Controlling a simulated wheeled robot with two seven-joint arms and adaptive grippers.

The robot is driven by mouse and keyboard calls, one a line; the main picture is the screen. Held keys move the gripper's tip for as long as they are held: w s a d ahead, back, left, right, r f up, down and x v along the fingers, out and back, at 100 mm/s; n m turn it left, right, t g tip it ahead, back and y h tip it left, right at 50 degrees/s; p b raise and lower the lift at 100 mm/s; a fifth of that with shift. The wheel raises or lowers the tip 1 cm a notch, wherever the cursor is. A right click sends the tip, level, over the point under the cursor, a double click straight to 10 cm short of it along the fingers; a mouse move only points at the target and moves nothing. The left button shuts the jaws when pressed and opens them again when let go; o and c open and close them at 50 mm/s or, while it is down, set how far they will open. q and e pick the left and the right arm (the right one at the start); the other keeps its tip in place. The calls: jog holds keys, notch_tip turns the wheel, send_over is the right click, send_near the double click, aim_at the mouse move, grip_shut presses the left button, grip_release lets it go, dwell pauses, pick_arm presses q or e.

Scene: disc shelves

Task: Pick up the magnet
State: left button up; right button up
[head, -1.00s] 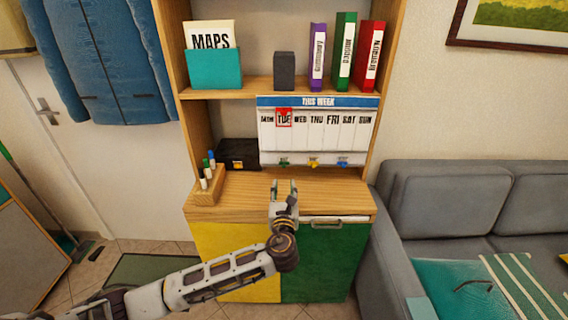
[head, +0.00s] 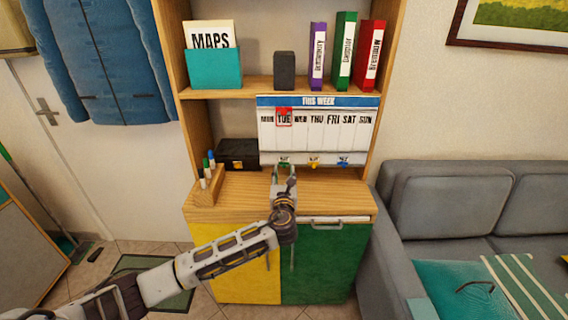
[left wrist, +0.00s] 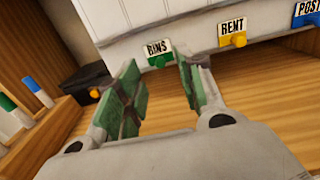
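Three labelled magnets sit along the bottom ledge of the weekly board (head: 350,128). The green BINS magnet (left wrist: 158,49) is at the left, the yellow RENT magnet (left wrist: 235,38) in the middle and the blue POST magnet (left wrist: 308,14) at the right. In the head view, the yellow magnet (head: 314,163) and the blue magnet (head: 343,161) show clear of my gripper. My left gripper (head: 283,171) is open and empty, just in front of and below the green magnet. In the left wrist view, its green-padded fingers (left wrist: 159,84) stand apart, with the green magnet beyond the gap. My right gripper is not in view.
A wooden block with pens (head: 207,184) and a black box (head: 238,154) stand left on the cabinet top (head: 335,195). A shelf (head: 265,92) with books is above the board. A red frame (head: 284,117) surrounds TUE. The cabinet top's right side is clear.

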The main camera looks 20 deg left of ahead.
aim_at(284, 162)
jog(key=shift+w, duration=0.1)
pick_arm(q)
jog(key=shift+x, duration=0.9)
jog(key=shift+f+b+x, duration=0.15)
jog(key=shift+b+x, duration=0.05)
jog(key=shift+x, duration=0.55)
jog(key=shift+f+b+x, duration=0.1)
jog(key=shift+b+x, duration=0.1)
jog(key=shift+x, duration=0.55)
jog(key=shift+w+a, duration=0.1)
jog(key=shift+w, duration=0.05)
jog(key=c, duration=0.8)
grip_shut()
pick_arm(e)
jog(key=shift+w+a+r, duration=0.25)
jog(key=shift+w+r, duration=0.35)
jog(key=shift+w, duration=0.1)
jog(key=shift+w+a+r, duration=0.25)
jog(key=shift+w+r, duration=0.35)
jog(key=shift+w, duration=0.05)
